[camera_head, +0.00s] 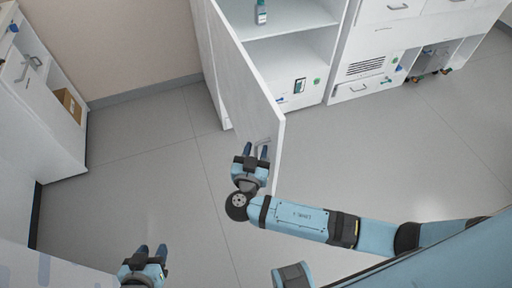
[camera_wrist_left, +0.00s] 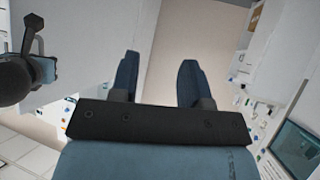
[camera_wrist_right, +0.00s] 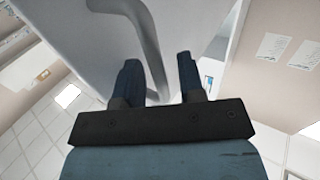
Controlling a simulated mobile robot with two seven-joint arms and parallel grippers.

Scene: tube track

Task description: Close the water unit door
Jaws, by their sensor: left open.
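The water unit door (camera_head: 240,80) is a tall white panel that stands swung open from the white cabinet. Its grey curved handle (camera_head: 264,148) is near the door's free end. My right gripper (camera_head: 256,152) is at this handle on the door's outer face. In the right wrist view the handle (camera_wrist_right: 152,50) runs down between the spread fingers (camera_wrist_right: 158,80), with a gap on the right finger's side. My left gripper (camera_head: 151,252) is open and empty, low at the left, well away from the door; its spread fingers also show in the left wrist view (camera_wrist_left: 158,80).
The open cabinet (camera_head: 290,55) holds a small bottle (camera_head: 261,12) on a shelf. White drawers (camera_head: 375,55) stand to its right. Another white cabinet (camera_head: 30,110) with a cardboard box (camera_head: 68,103) stands at the left. The grey floor (camera_head: 330,150) around the door is clear.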

